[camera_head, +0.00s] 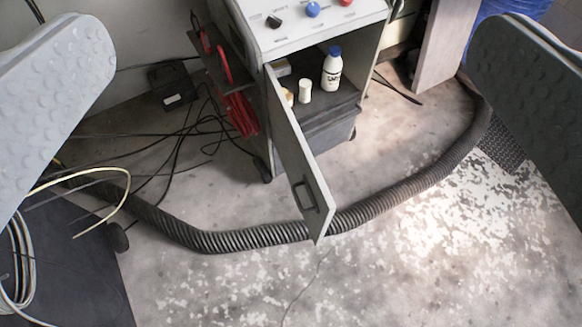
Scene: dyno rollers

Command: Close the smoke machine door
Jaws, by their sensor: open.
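The smoke machine (302,28) is a grey cabinet at the top centre, with coloured knobs on its sloped top. Its door (293,150) is hinged on the left front edge and stands wide open, swung out toward me. A dark handle (306,194) is near the door's free end. Inside the cabinet, a white bottle with a blue cap (332,70) and a small white container (305,91) stand on a dark shelf. My gripper (285,95) is open, with its two textured grey fingers wide apart at the left and right picture edges. Nothing shows between them touching the door.
A ribbed black hose (250,238) curves across the floor, passing by the door's free end. Black cables (180,140) tangle left of the cabinet. Coiled light cables (18,265) lie at lower left on a dark surface. Bare floor (400,270) is open at lower right.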

